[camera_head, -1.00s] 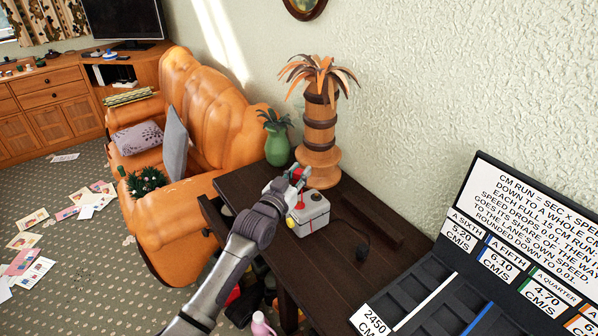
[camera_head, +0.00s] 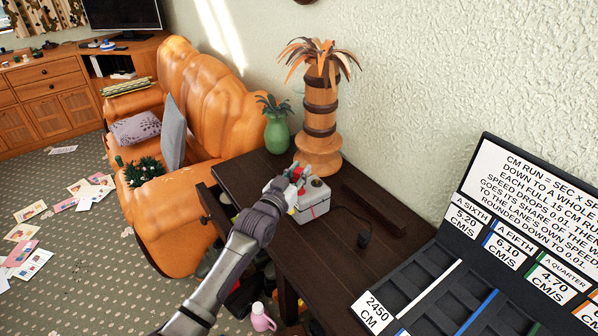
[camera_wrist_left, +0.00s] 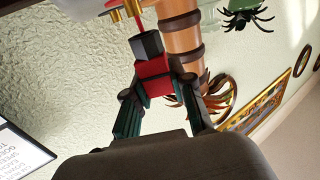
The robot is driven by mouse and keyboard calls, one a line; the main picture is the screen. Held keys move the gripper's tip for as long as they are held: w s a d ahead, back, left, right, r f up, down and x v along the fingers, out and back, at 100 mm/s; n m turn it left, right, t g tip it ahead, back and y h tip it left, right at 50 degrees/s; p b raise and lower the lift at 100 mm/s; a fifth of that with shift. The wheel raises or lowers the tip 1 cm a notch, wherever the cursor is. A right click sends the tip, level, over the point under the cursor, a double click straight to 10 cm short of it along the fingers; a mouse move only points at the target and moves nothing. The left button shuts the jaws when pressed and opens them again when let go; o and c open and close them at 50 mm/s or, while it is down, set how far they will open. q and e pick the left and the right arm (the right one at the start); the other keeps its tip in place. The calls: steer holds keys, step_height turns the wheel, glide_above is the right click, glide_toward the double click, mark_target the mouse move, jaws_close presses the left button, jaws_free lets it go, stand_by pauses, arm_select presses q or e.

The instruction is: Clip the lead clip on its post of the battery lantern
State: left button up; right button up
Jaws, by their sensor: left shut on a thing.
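The battery lantern (camera_head: 314,206) is a small pale grey box with a dark round spot on top, standing on the dark wooden table. In the left wrist view a pale edge, probably its body, is at the top with brass posts (camera_wrist_left: 131,8). My left gripper (camera_wrist_left: 158,88) is shut on the red lead clip (camera_wrist_left: 153,76), whose dark grey jaw end points toward the posts. A red lead shows by that end. I cannot tell whether the clip touches a post. In the head view my left gripper (camera_head: 287,187) is beside the lantern's upper left side.
A wooden palm-shaped ornament (camera_head: 319,125) and a green pineapple-shaped vase (camera_head: 277,134) stand behind the lantern. A dark plug-like object (camera_head: 364,239) lies right of it. A dark lane board (camera_head: 435,290) fills the right. An orange sofa (camera_head: 215,110) is at left.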

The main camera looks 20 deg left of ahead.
stand_by(0.3)
stand_by(0.5)
arm_select(q)
steer(key=shift+p, duration=0.5)
stand_by(0.4)
steer(key=shift+f, duration=0.15)
steer(key=shift+f+b, duration=0.9)
steer(key=shift+f, duration=0.15)
steer(key=o, duration=1)
steer(key=shift+c, duration=0.2)
steer(key=shift+s, duration=0.1)
